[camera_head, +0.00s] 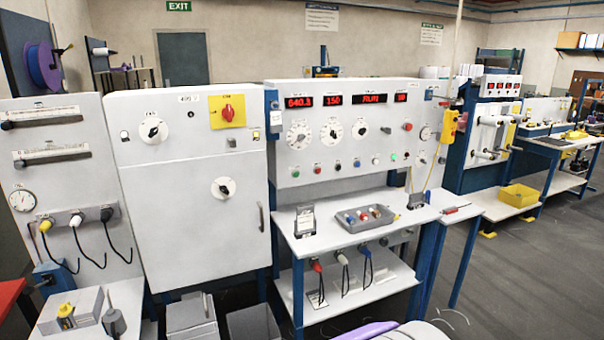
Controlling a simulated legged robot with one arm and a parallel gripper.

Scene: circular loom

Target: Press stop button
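The control panel (345,105) stands upright on the machine in the middle of the head view. It has red digital displays, three white dials and a lower row of small coloured buttons. A larger red knob or button (407,126) sits at the panel's right. The labels are too small to read, so I cannot tell which is the stop button. My gripper is not in view.
Below the panel, a shelf (320,247) holds a grey tray (352,226) with coloured spools or plugs. A white cabinet (190,240) with a red-and-yellow switch (227,111) stands left. A yellow pendant (447,126) hangs right. Open floor (520,290) lies at lower right.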

